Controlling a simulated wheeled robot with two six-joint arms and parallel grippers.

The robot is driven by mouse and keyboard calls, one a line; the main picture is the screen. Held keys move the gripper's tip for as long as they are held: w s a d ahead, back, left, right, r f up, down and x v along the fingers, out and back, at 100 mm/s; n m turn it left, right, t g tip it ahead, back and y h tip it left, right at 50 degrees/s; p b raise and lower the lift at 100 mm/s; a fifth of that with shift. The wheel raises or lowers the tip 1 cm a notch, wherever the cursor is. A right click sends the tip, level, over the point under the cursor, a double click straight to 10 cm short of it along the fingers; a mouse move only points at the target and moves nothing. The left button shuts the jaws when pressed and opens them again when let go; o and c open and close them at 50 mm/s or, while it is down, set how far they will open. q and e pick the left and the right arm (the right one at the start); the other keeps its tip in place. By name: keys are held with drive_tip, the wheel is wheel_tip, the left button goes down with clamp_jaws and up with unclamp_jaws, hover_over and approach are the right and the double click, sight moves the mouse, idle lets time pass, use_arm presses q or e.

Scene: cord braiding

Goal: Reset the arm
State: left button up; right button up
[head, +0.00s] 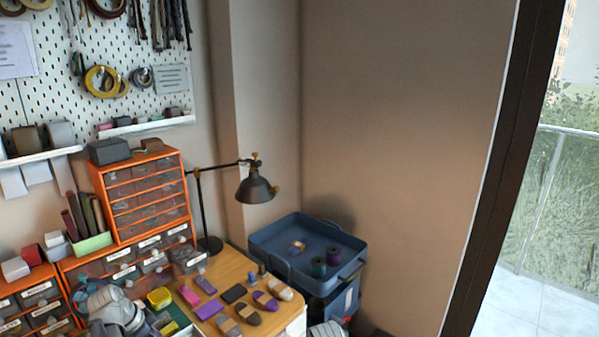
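Grey-white parts of my arms show at the lower left and at the bottom edge right of centre. No gripper fingertips can be made out on either, so what they hold is hidden. Several small cord bundles lie on the wooden table (232,271). They include a purple bundle (265,301) with a tan band, a grey bundle (280,289), a dark bundle (247,314) and a purple block (209,309). A pink piece (189,295) and a black piece (234,293) lie beside them.
A black desk lamp (257,188) stands at the table's back. A blue bin (275,242) holding spools (319,267) is right of it. Orange drawer cabinets (145,195) and a pegboard (95,45) fill the left. A yellow container (159,297) sits near my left arm.

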use_arm(q)
drive_tip(key=b+x, duration=0.5)
drive_tip(key=x, duration=0.2)
drive_tip(key=shift+a+b, duration=0.1)
drive_tip(key=shift+b, duration=0.2)
drive_tip(key=shift+r+p, duration=0.4)
drive_tip(key=shift+r, duration=0.05)
drive_tip(key=shift+f, duration=0.2)
drive_tip(key=p+v, duration=0.7)
drive_tip(key=v, duration=0.1)
drive_tip(key=b+x, duration=0.7)
drive_tip(key=x, duration=0.1)
drive_tip(key=shift+s+a+f+b, duration=0.1)
drive_tip(key=shift+b, duration=0.2)
drive_tip(key=w+d+r+p, duration=0.1)
drive_tip(key=w+r+p, duration=0.1)
drive_tip(key=r+p, duration=0.6)
drive_tip(key=w+d+r+m+p, duration=0.1)
drive_tip(key=w+d+r+p, duration=0.1)
drive_tip(key=r+p, duration=0.7)
drive_tip(key=shift+r, duration=0.2)
